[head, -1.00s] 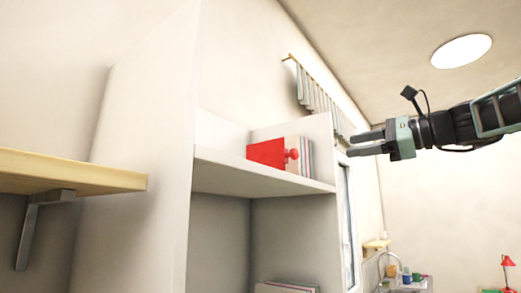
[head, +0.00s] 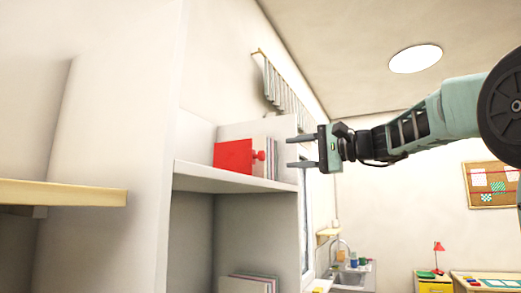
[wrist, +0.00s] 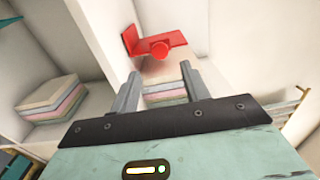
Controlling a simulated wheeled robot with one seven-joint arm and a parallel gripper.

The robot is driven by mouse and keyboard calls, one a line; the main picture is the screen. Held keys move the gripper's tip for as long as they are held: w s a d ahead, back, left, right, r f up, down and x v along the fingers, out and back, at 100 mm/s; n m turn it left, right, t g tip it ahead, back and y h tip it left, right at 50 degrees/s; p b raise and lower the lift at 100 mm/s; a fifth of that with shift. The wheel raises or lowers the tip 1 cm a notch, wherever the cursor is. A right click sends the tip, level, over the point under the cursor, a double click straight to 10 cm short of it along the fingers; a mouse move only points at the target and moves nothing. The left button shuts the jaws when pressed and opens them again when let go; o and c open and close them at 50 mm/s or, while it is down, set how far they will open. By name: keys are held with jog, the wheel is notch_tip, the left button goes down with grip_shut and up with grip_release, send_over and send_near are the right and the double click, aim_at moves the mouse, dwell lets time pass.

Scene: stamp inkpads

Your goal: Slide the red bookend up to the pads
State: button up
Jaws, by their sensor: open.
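The red bookend (head: 232,156) stands upright on the upper white shelf, with a round red knob (head: 258,155) on its right side. The thin pads (head: 271,158) stand on edge to its right, near the shelf's right end. My gripper (head: 290,152) is open and empty, in front of the pads at about knob height. In the wrist view the bookend (wrist: 130,42) and its knob (wrist: 159,49) lie beyond the fingertips (wrist: 160,70). The pads (wrist: 165,95) show between the fingers. I cannot tell how wide the gap between bookend and pads is.
The upper shelf board (head: 215,179) has a bare front edge. A second stack (head: 253,284) lies on the lower shelf. A wooden wall shelf (head: 60,193) juts out at the left. The air right of the cabinet is clear around my arm.

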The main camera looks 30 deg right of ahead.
aim_at(264, 156)
jog(key=p+x, duration=0.4)
jog(key=x, duration=0.6)
